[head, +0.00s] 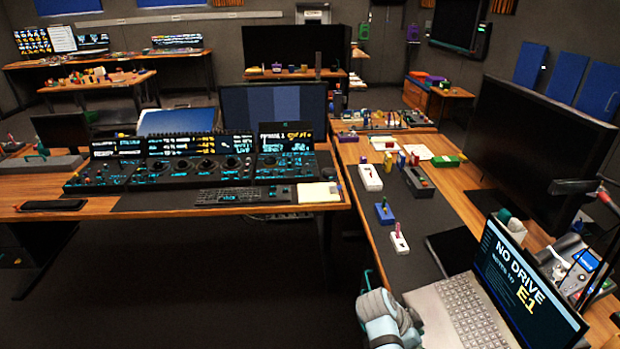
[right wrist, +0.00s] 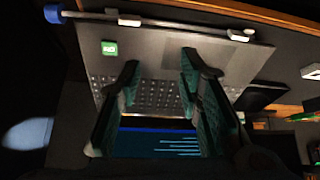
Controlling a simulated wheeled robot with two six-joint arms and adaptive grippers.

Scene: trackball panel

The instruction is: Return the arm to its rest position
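My right arm (head: 388,322) shows at the bottom of the head view, just left of the open laptop (head: 470,305). In the right wrist view, my right gripper (right wrist: 159,64) has its two dark teal fingers apart with nothing between them. The laptop's keyboard (right wrist: 155,96) lies behind the fingers, and its screen (right wrist: 165,143) shows below. I cannot tell the gap between fingers and laptop. My left gripper is not in view. The control console (head: 170,172) with dials and lit displays stands on the left desk.
A large dark monitor (head: 535,150) stands behind the laptop on the right desk. Small blocks, including a blue one (head: 384,213) and white ones (head: 399,243), sit on a dark mat (head: 418,223). Open floor (head: 200,285) lies left of my right arm.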

